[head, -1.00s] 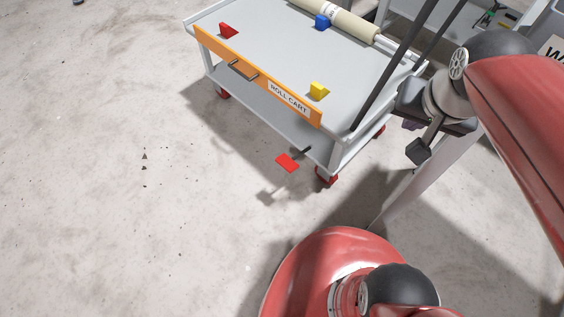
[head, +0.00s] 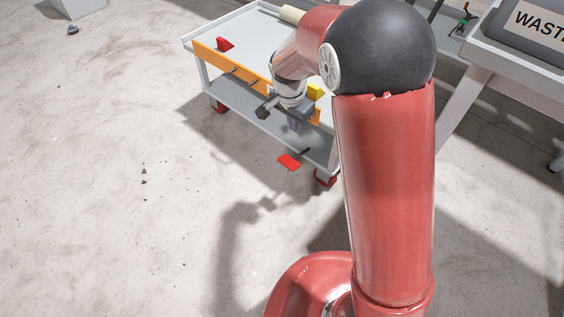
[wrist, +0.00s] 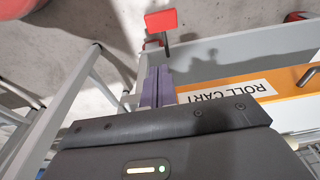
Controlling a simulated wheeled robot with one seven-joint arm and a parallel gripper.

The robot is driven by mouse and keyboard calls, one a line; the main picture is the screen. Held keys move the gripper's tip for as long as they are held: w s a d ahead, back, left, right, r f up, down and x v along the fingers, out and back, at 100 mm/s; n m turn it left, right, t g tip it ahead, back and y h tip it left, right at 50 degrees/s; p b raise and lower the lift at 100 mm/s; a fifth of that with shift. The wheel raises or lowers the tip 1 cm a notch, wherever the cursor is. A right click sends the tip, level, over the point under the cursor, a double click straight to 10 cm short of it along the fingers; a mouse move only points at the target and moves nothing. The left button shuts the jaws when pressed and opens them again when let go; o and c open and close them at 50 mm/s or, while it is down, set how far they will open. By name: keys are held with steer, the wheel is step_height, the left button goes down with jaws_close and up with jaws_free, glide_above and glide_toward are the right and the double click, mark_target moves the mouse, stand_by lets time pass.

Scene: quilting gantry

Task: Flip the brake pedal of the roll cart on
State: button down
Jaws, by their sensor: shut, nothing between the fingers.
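The roll cart (head: 255,32) is a grey two-level cart with an orange front panel. Its red brake pedal (head: 289,162) sticks out low at the near end on a short dark stem. The pedal also shows in the wrist view (wrist: 161,20), beyond the fingertips. My gripper (head: 293,128) is shut and empty, its purple-grey fingers together and pointing down beside the cart's front panel, above the pedal and apart from it. The fingers show closed in the wrist view (wrist: 157,72). My arm hides the right part of the cart.
Red (head: 225,44) and yellow (head: 316,91) blocks sit on the cart top, with a cream roll (head: 291,14) behind. The orange panel (wrist: 285,100) lies close to the fingers. A waste bin (head: 535,35) stands at right.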

steer(key=shift+a+f, duration=0.55)
steer(key=shift+f, duration=0.15)
steer(key=b, duration=0.1)
glide_above(291, 161)
steer(key=f, duration=1.2)
steer(key=shift+s+a+f, duration=0.1)
steer(key=shift+s+f, duration=0.1)
steer(key=shift+s+a+f, duration=0.1)
steer(key=shift+s+f, duration=0.05)
steer(key=shift+f, duration=0.5)
steer(key=shift+f+b, duration=0.1)
steer(key=shift+b, duration=0.2)
